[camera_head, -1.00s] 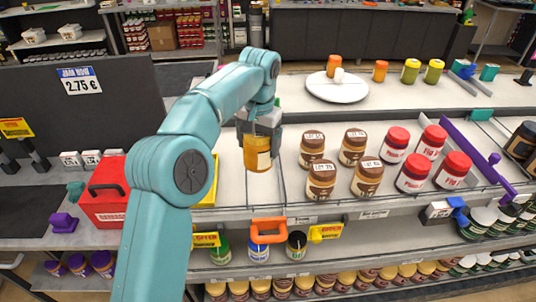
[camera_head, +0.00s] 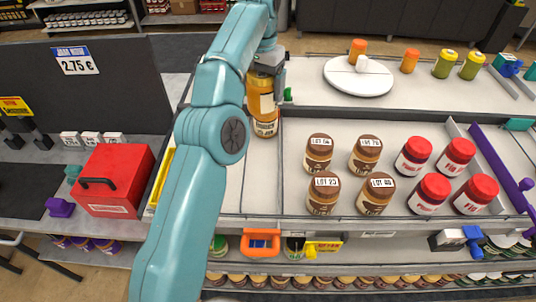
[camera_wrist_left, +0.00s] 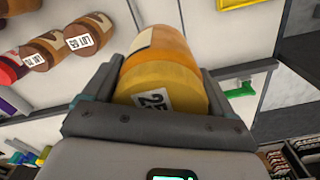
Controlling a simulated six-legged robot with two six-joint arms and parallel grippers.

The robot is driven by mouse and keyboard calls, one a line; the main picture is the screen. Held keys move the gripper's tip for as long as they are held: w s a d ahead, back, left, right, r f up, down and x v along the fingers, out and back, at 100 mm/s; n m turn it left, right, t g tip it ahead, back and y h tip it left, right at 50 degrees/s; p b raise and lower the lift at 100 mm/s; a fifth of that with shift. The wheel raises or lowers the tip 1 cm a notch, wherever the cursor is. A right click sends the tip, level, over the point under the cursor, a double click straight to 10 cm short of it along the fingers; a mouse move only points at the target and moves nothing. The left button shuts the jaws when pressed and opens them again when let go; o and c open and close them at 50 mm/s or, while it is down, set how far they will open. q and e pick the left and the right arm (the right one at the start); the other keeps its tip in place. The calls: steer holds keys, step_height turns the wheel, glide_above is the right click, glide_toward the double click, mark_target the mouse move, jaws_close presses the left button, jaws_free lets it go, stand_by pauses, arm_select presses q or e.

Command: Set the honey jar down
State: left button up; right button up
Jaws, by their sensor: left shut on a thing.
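The honey jar (camera_head: 260,92), amber with a pale label, is held by my left gripper (camera_head: 268,62) above the pale shelf. In the left wrist view the jar (camera_wrist_left: 165,60) sits between the two fingers, its yellow lid with a white tag facing the camera. My right gripper is not in view.
Brown-lidded jars (camera_head: 319,150) and red-lidded jars (camera_head: 416,152) stand to the right on the shelf. A red box (camera_head: 112,178) is at the left. A white round board (camera_head: 358,80) is behind. The shelf strip in front of the jar is clear.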

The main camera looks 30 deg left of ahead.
mark_target(263, 113)
arm_select(q)
steer(key=shift+s+d, duration=0.2)
steer(key=shift+s, duration=0.05)
steer(key=shift+s+d+f+b, duration=0.1)
steer(key=shift+d+f+b, duration=0.15)
steer(key=shift+f+b, duration=0.35)
steer(key=shift+s+d+f+b, duration=0.1)
steer(key=shift+d+f+b, duration=0.1)
steer(key=shift+f+b, duration=0.35)
steer(key=f+b, duration=0.1)
steer(key=f, duration=0.1)
steer(key=f+b, duration=0.1)
steer(key=f, duration=0.1)
steer(key=a+f, duration=0.1)
steer(key=f, duration=0.1)
steer(key=shift+w+b, duration=0.25)
steer(key=shift+b, duration=0.15)
steer(key=f, duration=1)
steer(key=shift+d+f+b, duration=0.2)
steer(key=shift+f+b, duration=0.05)
steer(key=shift+b, duration=0.15)
steer(key=shift+s+d+f, duration=0.1)
steer(key=shift+f, duration=0.25)
steer(key=shift+a, duration=0.2)
steer(key=shift+f, duration=0.15)
steer(key=o, duration=1.2)
steer(key=shift+d, duration=0.15)
